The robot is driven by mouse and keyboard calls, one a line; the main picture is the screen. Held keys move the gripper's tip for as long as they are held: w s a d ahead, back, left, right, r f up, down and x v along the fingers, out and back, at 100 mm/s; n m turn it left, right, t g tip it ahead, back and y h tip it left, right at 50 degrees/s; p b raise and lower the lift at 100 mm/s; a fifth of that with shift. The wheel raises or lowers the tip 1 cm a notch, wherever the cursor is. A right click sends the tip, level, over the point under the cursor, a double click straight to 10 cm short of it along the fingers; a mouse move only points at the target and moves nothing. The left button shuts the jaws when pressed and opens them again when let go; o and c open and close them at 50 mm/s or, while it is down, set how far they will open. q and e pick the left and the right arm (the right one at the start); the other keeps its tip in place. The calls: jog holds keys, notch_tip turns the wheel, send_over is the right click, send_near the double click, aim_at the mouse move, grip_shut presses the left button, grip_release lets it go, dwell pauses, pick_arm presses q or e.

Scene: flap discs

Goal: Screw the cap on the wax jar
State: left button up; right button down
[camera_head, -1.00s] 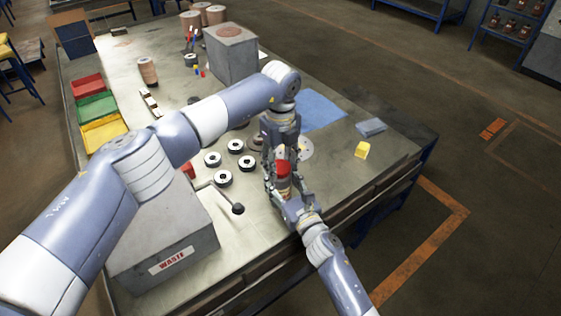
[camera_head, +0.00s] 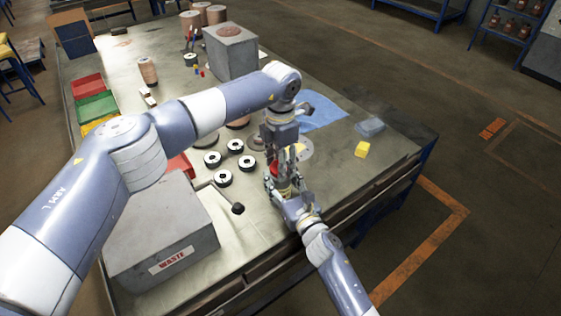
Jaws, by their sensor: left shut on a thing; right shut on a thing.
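My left gripper (camera_head: 284,160) comes down from above and is shut on the red cap (camera_head: 275,171), which shows only partly between its fingers. My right gripper (camera_head: 283,187) reaches in from the front edge of the table and is shut on the wax jar (camera_head: 285,183). The jar stands directly under the cap, mostly hidden by the fingers. The cap appears to be at the jar's top; whether the threads are engaged cannot be seen.
Several black-and-white discs (camera_head: 222,179) lie left of the grippers, beside a lever with a black knob (camera_head: 238,208). The grey waste box (camera_head: 165,235) stands at front left. The blue mat (camera_head: 325,112) is behind.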

pick_arm(q)
jog(key=m, duration=0.5)
jog(key=o, duration=1.2)
jog(key=shift+o, duration=0.2)
jog(key=shift+r, duration=0.1)
notch_tip(320, 180, up, 12)
pick_arm(e)
jog(key=c, duration=0.7)
grip_release()
